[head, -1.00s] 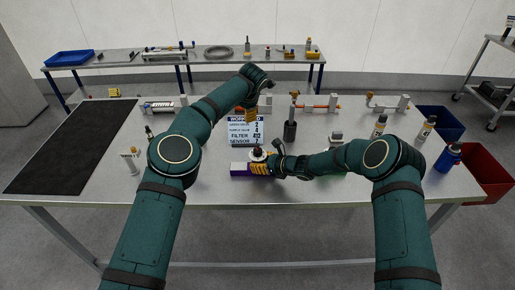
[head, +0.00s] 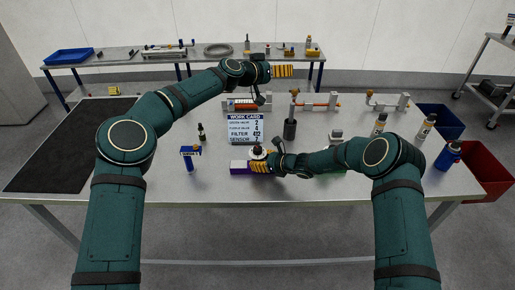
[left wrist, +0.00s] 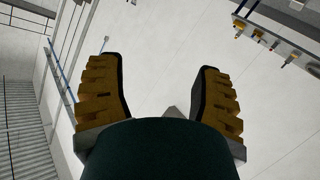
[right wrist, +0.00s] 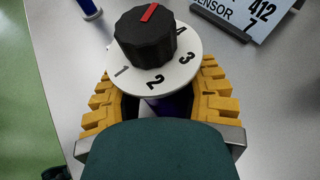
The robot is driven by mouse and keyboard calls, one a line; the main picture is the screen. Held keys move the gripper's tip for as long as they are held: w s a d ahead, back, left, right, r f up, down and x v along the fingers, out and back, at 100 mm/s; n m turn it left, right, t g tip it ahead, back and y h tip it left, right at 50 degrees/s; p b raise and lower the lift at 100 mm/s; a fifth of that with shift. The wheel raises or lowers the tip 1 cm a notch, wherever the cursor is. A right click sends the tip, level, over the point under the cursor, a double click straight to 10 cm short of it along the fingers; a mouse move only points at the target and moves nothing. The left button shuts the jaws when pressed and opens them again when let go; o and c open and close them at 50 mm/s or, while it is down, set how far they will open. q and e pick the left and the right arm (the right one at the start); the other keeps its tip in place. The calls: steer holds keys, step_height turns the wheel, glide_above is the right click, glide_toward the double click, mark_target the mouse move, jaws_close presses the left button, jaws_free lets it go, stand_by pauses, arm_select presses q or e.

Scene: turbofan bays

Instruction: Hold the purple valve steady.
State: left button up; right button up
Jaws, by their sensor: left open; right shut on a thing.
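A bit of purple body (right wrist: 178,104) shows between the fingers. My left gripper (head: 283,71) is open and empty, raised above the table's back edge; its spread fingers also show in the left wrist view (left wrist: 160,88).
The work card (head: 245,129) stands just behind the valve. A dark cylinder (head: 290,130), pipe fittings (head: 320,105) and bottles (head: 426,127) stand right of the card. A black mat (head: 60,150) covers the left end.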

arm_select(q)
steer(key=s+a+f+m+g+y, duration=0.3)
steer(key=s+f+m+g, duration=0.25)
steer(key=f, duration=0.25)
steer(key=m+g+y, duration=0.3)
steer(key=m+y, duration=0.1)
steer(key=y, duration=0.1)
glide_toward(258, 148)
steer(key=shift+n+t, duration=0.25)
steer(key=x, duration=1)
steer(key=shift+s+a, duration=0.1)
steer(key=shift+s, duration=0.1)
jaws_close()
